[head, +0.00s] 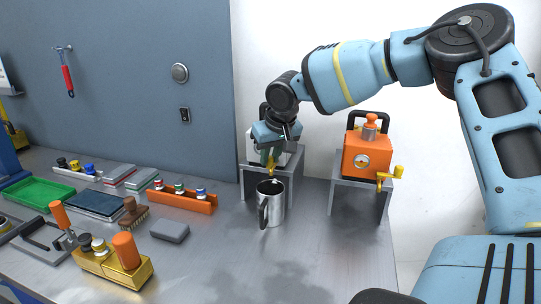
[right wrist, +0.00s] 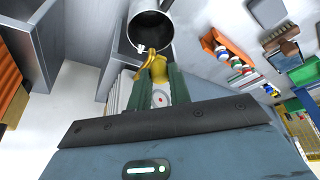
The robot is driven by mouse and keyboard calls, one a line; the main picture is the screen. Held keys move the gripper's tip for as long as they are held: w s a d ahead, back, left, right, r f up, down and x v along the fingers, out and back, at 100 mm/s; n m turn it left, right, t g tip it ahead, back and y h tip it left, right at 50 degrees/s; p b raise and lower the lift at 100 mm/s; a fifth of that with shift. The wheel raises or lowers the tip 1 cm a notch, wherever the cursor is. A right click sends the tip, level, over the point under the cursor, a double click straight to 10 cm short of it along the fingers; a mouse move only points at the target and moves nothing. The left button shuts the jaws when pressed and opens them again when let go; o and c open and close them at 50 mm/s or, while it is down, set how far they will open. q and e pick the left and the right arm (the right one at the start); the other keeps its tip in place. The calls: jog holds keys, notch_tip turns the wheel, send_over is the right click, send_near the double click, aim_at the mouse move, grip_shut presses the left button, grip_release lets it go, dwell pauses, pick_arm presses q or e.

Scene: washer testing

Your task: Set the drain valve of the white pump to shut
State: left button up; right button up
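The white pump (head: 252,142) sits on a grey metal stand at the back and is mostly hidden by my right arm in the head view. In the right wrist view its white front with a round gauge (right wrist: 160,98) shows between my green fingers. Its yellow drain valve (right wrist: 154,66) lies between the fingertips of my right gripper (right wrist: 159,76). The fingers stand apart on either side of it; I cannot tell whether they press on it. The valve also shows in the head view (head: 271,168), above a steel mug (head: 273,205). My left gripper is not in view.
An orange pump (head: 368,157) with a yellow crank stands on its own stand (head: 349,200) to the right. An orange rack (head: 182,200), a brush, a grey block and a green tray (head: 36,193) lie to the left. The front middle of the bench (head: 225,262) is clear.

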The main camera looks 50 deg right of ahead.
grip_shut()
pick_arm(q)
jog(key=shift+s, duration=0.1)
